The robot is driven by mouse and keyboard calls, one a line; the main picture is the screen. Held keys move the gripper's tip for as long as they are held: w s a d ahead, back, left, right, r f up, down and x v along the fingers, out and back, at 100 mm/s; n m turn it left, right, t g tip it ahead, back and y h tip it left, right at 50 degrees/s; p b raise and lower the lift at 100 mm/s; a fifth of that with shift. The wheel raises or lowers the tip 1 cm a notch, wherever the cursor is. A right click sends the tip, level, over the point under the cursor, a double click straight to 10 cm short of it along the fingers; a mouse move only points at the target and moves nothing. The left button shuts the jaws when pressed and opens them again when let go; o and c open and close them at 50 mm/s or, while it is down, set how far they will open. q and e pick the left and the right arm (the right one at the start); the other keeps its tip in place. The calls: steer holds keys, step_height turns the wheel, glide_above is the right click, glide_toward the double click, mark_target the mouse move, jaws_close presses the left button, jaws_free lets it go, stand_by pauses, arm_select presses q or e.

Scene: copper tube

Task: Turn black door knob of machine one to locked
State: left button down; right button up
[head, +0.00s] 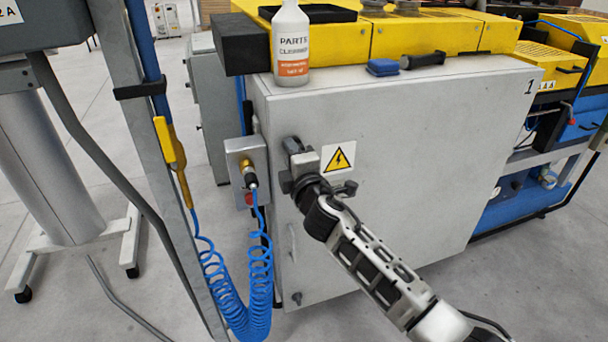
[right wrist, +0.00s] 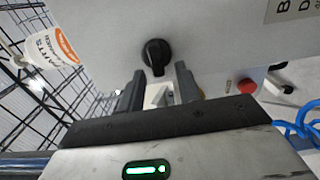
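The grey cabinet door (head: 400,160) of machine one carries the number 1 at its upper right. In the right wrist view the black door knob (right wrist: 156,56) sits on the pale door, with its raised grip running roughly up and down in that picture. My right gripper (head: 293,163) is at the door's upper left and hides the knob in the head view. In the right wrist view its two fingers (right wrist: 158,88) are apart, pointing toward the knob, with a gap between them. Whether they touch the knob is unclear. My left gripper is not in view.
A yellow warning sign (head: 339,159) is right of the gripper. A control box (head: 240,160) with a red button (right wrist: 246,86) and a coiled blue hose (head: 258,290) are close on the left. A cleaner bottle (head: 291,45) stands on top near a blue block (head: 382,67).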

steer(key=v, duration=1.5)
steer(key=shift+p, duration=0.4)
steer(key=shift+d, duration=0.1)
steer(key=s+d+f+m+g+h, duration=0.1)
steer(key=s+d+f+m+g, duration=0.2)
steer(key=s+f+m, duration=0.6)
steer(key=s+d+f+m+g+h, duration=0.1)
steer(key=s+d+f+m+g, duration=0.2)
steer(key=s+d+f+m, duration=0.5)
steer(key=s+f+m, duration=0.2)
steer(key=s+f, duration=0.1)
steer(key=shift+s+f+g, duration=0.25)
steer(key=shift+s+g, duration=0.1)
steer(key=shift+g, duration=0.05)
